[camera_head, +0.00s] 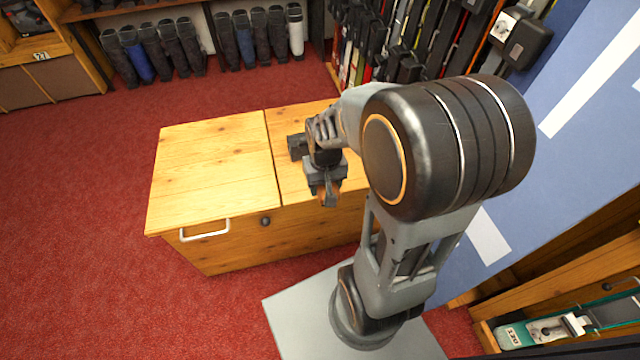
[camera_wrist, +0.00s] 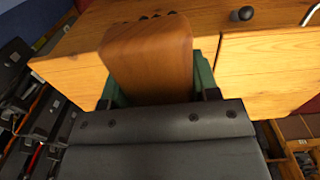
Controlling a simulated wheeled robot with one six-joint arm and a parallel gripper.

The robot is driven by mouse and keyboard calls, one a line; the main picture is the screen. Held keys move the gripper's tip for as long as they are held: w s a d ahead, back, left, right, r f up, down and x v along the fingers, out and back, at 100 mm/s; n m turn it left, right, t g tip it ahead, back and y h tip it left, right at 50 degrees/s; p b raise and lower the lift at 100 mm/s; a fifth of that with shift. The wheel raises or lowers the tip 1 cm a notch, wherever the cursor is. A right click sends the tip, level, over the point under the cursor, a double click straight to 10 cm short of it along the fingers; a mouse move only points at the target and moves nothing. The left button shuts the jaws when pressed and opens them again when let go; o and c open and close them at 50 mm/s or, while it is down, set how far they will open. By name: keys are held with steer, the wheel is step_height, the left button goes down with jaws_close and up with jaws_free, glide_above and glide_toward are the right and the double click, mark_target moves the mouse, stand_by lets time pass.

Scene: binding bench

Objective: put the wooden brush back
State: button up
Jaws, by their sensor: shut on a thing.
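The wooden brush (camera_wrist: 150,52) is a smooth reddish-brown block with rounded corners, seen close up in the wrist view. My gripper (camera_wrist: 158,92) is shut on it, with green finger parts showing at both sides of the brush. In the head view my gripper (camera_head: 329,190) is over the front edge of the wooden bench (camera_head: 215,165), and only a small brown bit of the brush shows there. The brush's lower end is hidden by my gripper's body in the wrist view.
The bench has a pale metal handle (camera_head: 205,231) and a dark knob (camera_head: 265,221) on its front. Skis (camera_head: 400,40) stand in a rack at the back. Red carpet (camera_head: 70,200) is clear at left.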

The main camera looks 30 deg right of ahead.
steer(key=shift+s+d+f, duration=0.2)
steer(key=shift+s+d, duration=0.05)
steer(key=shift+s, duration=0.35)
steer(key=shift+d+f+b, duration=0.2)
steer(key=shift+f+b, duration=0.05)
steer(key=shift+b, duration=0.15)
steer(key=w+d+f+b, duration=0.1)
steer(key=w+f, duration=0.2)
steer(key=w, duration=0.1)
steer(key=w+d+f+b, duration=0.1)
steer(key=w+f+b, duration=0.1)
steer(key=w, duration=0.1)
steer(key=w+d+f+b, duration=0.1)
steer(key=w+f+b, duration=0.1)
steer(key=w+f, duration=0.1)
steer(key=shift+w+d+f, duration=0.2)
steer(key=shift+w, duration=0.2)
steer(key=shift+w+d+f, duration=0.15)
steer(key=shift+w+d, duration=0.05)
steer(key=shift+w, duration=0.2)
steer(key=shift+w+d+f+b, duration=0.1)
steer(key=shift+w+f+b, duration=0.1)
steer(key=shift+f+b, duration=0.1)
steer(key=shift+w+f+b, duration=0.15)
steer(key=shift+f+b, duration=0.4)
steer(key=shift+f, duration=1)
